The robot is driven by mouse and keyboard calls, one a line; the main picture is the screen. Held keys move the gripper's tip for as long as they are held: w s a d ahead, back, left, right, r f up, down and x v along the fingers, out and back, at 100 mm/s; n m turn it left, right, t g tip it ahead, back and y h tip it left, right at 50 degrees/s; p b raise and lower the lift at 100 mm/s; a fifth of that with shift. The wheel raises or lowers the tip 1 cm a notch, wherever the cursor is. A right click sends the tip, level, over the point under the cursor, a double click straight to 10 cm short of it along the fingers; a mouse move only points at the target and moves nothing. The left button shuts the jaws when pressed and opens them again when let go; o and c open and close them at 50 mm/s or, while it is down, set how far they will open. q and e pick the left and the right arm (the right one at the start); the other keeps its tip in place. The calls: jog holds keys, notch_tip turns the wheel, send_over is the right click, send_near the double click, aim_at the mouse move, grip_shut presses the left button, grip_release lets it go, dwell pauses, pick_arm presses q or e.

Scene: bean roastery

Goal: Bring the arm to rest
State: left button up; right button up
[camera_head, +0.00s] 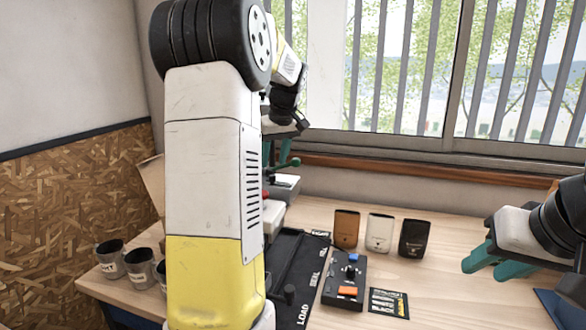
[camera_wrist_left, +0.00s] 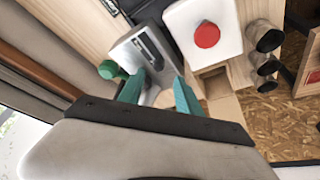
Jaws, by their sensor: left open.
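My left arm (camera_head: 212,180) rises large through the middle of the head view, raised and bent. Its gripper (camera_head: 277,158) is partly hidden behind the forearm, over the back of the table. In the left wrist view, the left gripper (camera_wrist_left: 159,78) has its two teal fingers apart, with nothing held between them. They are above or beside a grey machine (camera_wrist_left: 138,52) with a green knob (camera_wrist_left: 109,70); contact cannot be told. My right gripper (camera_head: 483,272) is at the right of the head view, teal fingers apart and empty, over the table.
A white box with a red button (camera_wrist_left: 205,37) stands near the left gripper. Dark cups (camera_head: 110,258) stand at the left. Brown (camera_head: 346,229), white (camera_head: 380,232) and black (camera_head: 414,238) pouches stand behind a control box (camera_head: 345,280).

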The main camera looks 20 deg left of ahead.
pick_arm(q)
jog(key=shift+v, duration=1.05)
